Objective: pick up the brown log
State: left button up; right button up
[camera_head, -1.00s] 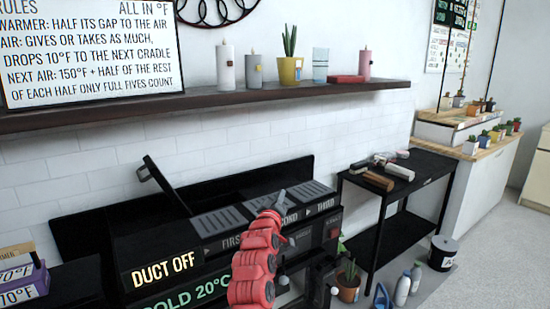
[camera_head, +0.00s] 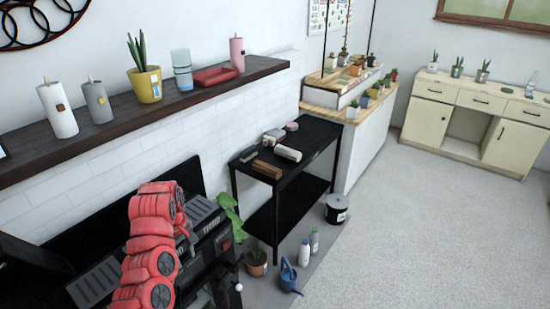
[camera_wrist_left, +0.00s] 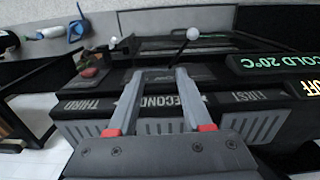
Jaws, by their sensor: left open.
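The brown log (camera_head: 267,169) lies on the near edge of the black side table (camera_head: 313,140) in the head view, beside a white log (camera_head: 288,153). My left arm comes up in red padding at the lower left of the head view, left of the table and well apart from the log. The left gripper (camera_wrist_left: 159,75) shows in the wrist view with its two grey fingers apart and nothing between them, over the black machine with slots marked FIRST, SECOND and THIRD. I cannot make out the log for sure in the wrist view. My right gripper is not in view.
A grey block (camera_head: 248,153) and other small pieces share the tabletop. A potted plant (camera_head: 256,262), a blue watering can (camera_head: 289,278), bottles and a black-and-white bucket (camera_head: 337,208) stand on the floor around the table. The carpet (camera_head: 430,230) to the right is open.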

aim_at(262, 167)
jog(key=i+l, duration=0.2)
jog(key=i, duration=0.35)
jog(key=i+l, duration=0.2)
jog(key=i, duration=0.4)
jog(key=i+l, duration=0.15)
jog(key=i, duration=0.4)
jog(key=i+l, duration=0.2)
jog(key=i, duration=0.4)
